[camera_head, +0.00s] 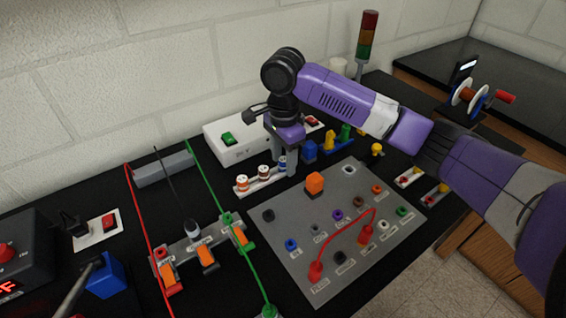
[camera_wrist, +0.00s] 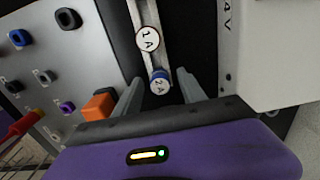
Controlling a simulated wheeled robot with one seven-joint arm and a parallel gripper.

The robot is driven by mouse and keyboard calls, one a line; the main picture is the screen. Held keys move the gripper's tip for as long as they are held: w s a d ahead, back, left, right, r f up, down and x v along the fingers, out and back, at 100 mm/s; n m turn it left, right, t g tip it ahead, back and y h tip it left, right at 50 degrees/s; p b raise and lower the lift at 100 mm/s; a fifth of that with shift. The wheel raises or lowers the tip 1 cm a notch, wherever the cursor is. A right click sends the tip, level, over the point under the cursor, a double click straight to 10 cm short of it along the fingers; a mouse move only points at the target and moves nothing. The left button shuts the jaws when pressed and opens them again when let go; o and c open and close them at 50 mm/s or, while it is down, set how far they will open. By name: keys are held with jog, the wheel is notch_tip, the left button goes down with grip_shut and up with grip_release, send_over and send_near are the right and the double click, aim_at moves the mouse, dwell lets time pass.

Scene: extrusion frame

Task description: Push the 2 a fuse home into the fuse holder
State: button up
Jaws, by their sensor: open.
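The 2 A fuse (camera_wrist: 160,82) has a white labelled top and a blue band, and sits at the near end of a pale strip, the fuse holder (camera_wrist: 155,30). In the head view the fuse (camera_head: 282,164) is at the right end of the white holder (camera_head: 243,190), partly hidden by my gripper. My gripper (camera_head: 281,160) points down over it. In the wrist view the gripper (camera_wrist: 159,88) is open, with one finger on each side of the 2 A fuse and visible gaps. How deep the fuse sits cannot be told.
A 1 A fuse (camera_wrist: 148,39) stands beside it in the same strip. A grey socket panel (camera_head: 330,255) with an orange block (camera_head: 315,183) and a red lead lies in front. A white box (camera_head: 235,135) is behind. Blue and yellow parts (camera_head: 330,143) stand right of my gripper.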

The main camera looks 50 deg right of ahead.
aim_at(284, 159)
dwell(0.5)
grip_shut()
jog(key=shift+r+p, duration=0.1)
jog(key=shift+p, duration=0.25)
dwell(1.0)
jog(key=shift+r+p, duration=0.6)
jog(key=shift+p, duration=0.2)
jog(key=shift+r+p, duration=0.35)
jog(key=shift+p, duration=0.1)
jog(key=shift+r+p, duration=0.7)
jog(key=shift+p, duration=0.2)
jog(key=shift+r+p, duration=0.35)
jog(key=shift+p, duration=0.1)
jog(key=shift+r+p, duration=0.4)
jog(key=shift+p, duration=0.05)
